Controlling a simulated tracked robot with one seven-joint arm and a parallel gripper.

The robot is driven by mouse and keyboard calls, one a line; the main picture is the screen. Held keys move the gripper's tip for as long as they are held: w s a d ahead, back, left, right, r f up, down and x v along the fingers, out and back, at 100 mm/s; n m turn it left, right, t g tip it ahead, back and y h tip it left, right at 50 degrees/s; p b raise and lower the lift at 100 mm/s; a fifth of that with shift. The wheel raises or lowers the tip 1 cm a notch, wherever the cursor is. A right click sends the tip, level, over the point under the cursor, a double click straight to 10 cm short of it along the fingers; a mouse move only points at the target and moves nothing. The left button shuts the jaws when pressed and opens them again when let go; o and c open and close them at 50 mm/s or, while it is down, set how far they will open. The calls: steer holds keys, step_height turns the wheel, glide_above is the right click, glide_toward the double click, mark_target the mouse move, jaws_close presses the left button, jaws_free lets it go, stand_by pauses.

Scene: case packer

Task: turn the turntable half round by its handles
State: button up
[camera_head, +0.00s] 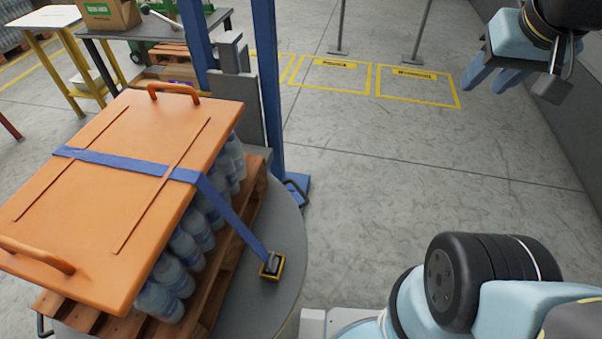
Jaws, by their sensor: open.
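The turntable (287,268) is a grey round disc at the lower left, mostly hidden under a loaded wooden pallet (228,278). A dark bar handle (296,191) shows at its far right rim, beside the blue post's foot. Another handle (41,325) shows partly at the lower left edge. An orange cover (105,205) with its own two orange handles lies over bottles on the pallet, held by a blue strap. My gripper (522,82) is at the upper right, open and empty, well apart from the turntable.
A blue post frame (268,95) stands close behind the turntable. A table with a cardboard box (108,14) and a yellow-legged stand (70,60) are at the back left. Yellow-marked floor bays (418,85) lie at the back. The floor at centre right is clear; a wall runs along the right.

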steer(key=shift+w, duration=0.1)
steer(key=w+a+f+m+g+y, duration=0.45)
steer(key=w+f+m, duration=0.25)
steer(key=w+f, duration=0.45)
steer(key=w+a+f+m+g+y, duration=0.4)
steer(key=w+a+f+m, duration=0.35)
steer(key=f, duration=0.65)
steer(key=m+t+y, duration=0.5)
steer(key=m+y, duration=0.3)
steer(key=m, duration=1.4)
glide_toward(299, 188)
steer(key=shift+n, duration=0.25)
steer(key=a, duration=0.3)
steer(key=a+f, duration=0.1)
steer(key=a, duration=0.2)
steer(key=w+a+f, duration=0.1)
steer(key=a, duration=0.2)
steer(key=shift+w+a, duration=0.15)
steer(key=shift+a, duration=0.25)
steer(key=shift+c, duration=0.4)
steer(key=shift+f, duration=0.1)
jaws_close()
